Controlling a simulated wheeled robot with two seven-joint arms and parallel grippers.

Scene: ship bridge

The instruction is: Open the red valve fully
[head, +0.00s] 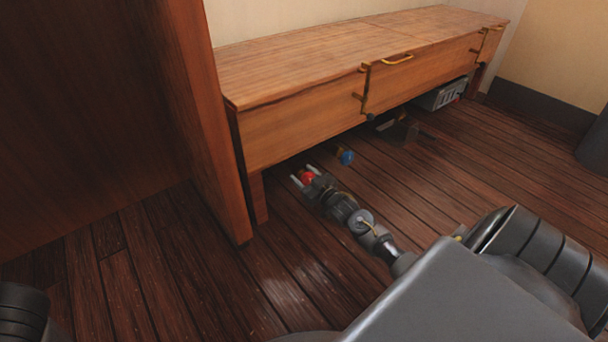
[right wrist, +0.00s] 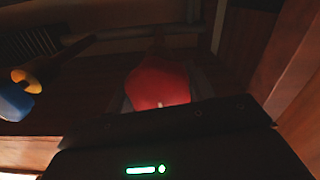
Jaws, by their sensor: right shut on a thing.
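The red valve (head: 307,176) sits low under the wooden bench, close to the floor. My right gripper (head: 304,177) reaches in under the bench's front edge with one finger on each side of the valve and is shut on it. In the right wrist view the red valve (right wrist: 158,84) is between the fingers, in dim light. How far the valve is turned cannot be told. My left gripper is not in view.
A blue valve (head: 346,157) is close to the right of the red one. The wooden bench (head: 300,120) overhangs both. A wooden panel (head: 205,120) stands at the left. A grey box (head: 442,95) is under the bench's far end. The floor in front is clear.

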